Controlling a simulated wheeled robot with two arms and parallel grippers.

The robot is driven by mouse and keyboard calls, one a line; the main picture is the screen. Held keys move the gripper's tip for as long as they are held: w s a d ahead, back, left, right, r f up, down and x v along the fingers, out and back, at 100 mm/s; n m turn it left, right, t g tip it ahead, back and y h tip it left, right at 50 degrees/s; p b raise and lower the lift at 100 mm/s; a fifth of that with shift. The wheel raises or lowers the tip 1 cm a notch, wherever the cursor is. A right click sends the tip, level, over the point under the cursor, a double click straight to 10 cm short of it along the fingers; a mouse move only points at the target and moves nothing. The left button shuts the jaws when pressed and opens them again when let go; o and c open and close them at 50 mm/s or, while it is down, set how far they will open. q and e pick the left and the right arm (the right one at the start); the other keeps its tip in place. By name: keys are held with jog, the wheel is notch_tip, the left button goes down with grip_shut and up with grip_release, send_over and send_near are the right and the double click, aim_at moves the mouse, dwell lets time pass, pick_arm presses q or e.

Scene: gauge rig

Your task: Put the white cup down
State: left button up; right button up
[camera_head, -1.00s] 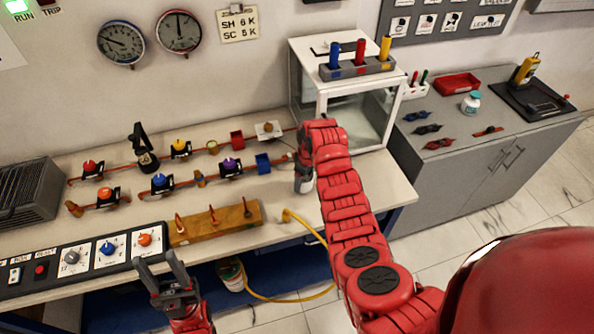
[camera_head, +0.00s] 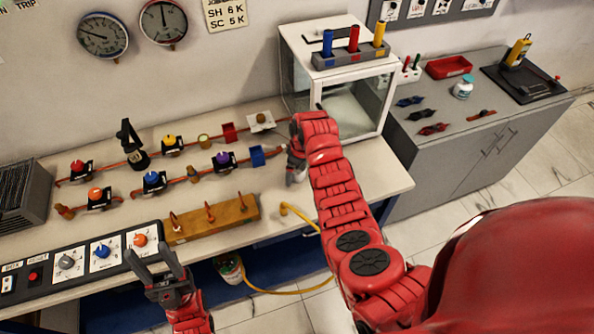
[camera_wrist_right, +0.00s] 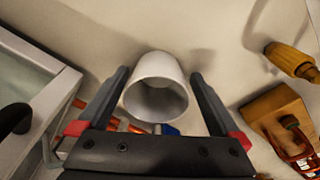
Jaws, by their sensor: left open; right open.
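The white cup (camera_wrist_right: 155,68) shows in the right wrist view between the two fingers of my right gripper (camera_wrist_right: 160,76), its open mouth towards the camera. The fingers are spread, with a gap on each side of the cup. It appears to rest on the pale bench top (camera_head: 347,197). In the head view my right gripper (camera_head: 295,174) is low over the bench, in front of the glass-sided case, and mostly hides the cup. My left gripper (camera_head: 153,256) is open and empty at the bench's front edge, near the dial panel.
The white glass-sided case (camera_head: 357,104) stands behind my right gripper. A wooden block with pegs (camera_head: 212,218) and a pipe run with coloured valves (camera_head: 154,181) lie to its left. A yellow hose (camera_head: 290,210) hangs over the front edge. A grey cabinet (camera_head: 455,165) stands at right.

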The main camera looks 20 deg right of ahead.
jog(key=shift+w+r+p, duration=0.1)
jog(key=shift+r+p, duration=0.2)
jog(key=shift+p, duration=0.1)
jog(key=r, duration=0.1)
jog(key=r+b, duration=0.1)
jog(key=r, duration=0.1)
jog(key=r+b, duration=0.1)
jog(key=shift+d+r, duration=0.2)
jog(key=shift+d, duration=0.05)
notch_tip(320, 180, up, 7)
jog(key=s+p, duration=0.1)
jog(key=p, duration=0.1)
jog(key=shift+d, duration=0.2)
jog(key=shift+s+r, duration=0.1)
